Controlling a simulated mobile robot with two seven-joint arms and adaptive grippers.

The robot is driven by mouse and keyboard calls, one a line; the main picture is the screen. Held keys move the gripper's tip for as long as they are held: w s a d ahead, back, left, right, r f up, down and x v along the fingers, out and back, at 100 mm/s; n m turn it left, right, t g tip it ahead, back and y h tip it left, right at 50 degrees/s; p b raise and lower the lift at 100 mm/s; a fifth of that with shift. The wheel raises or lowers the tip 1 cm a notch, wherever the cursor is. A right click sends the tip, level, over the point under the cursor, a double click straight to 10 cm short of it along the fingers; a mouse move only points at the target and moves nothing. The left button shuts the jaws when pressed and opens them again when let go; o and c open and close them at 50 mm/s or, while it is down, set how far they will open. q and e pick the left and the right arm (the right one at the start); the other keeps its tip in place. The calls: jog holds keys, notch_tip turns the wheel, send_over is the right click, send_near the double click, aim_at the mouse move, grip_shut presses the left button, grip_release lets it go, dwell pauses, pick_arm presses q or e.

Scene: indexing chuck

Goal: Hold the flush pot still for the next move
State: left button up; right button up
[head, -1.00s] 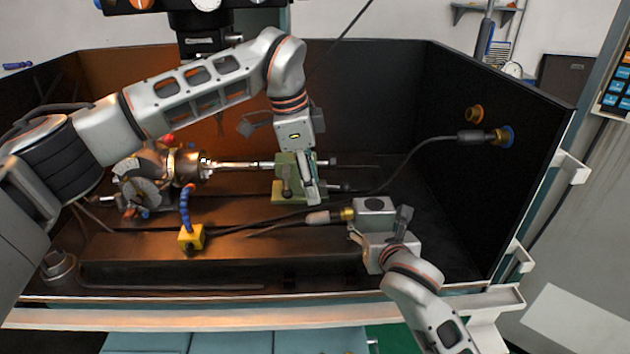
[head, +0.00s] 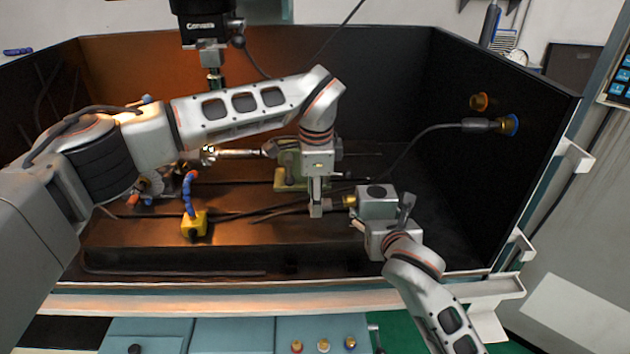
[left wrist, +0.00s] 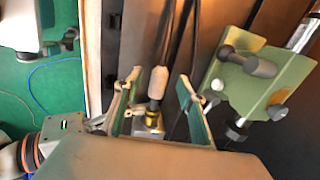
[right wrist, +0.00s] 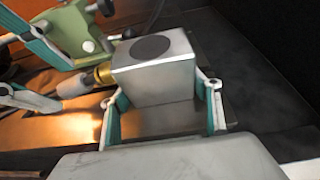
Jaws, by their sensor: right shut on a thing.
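The flush pot is a grey metal block (head: 377,204) with a dark round top, at the right of the bed; it fills the middle of the right wrist view (right wrist: 155,70). My right gripper (head: 381,226) is shut on the pot, one finger on each side. A brass fitting (right wrist: 104,74) sits at its left side, with a pale hose plug (right wrist: 75,86) in line with it. My left gripper (head: 316,208) is just left of the pot, pointing down. In the left wrist view its fingers are apart, with the pale plug (left wrist: 158,82) between them; contact is unclear.
A green tailstock (head: 288,170) stands behind my left gripper. A yellow block with a blue coolant hose (head: 194,223) is at the left. Dark enclosure walls (head: 450,110) close the back and right. A cable runs to a wall port (head: 509,124).

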pick_arm(q)
jog(key=shift+w+f, duration=0.2)
jog(key=shift+f, duration=0.9)
grip_shut()
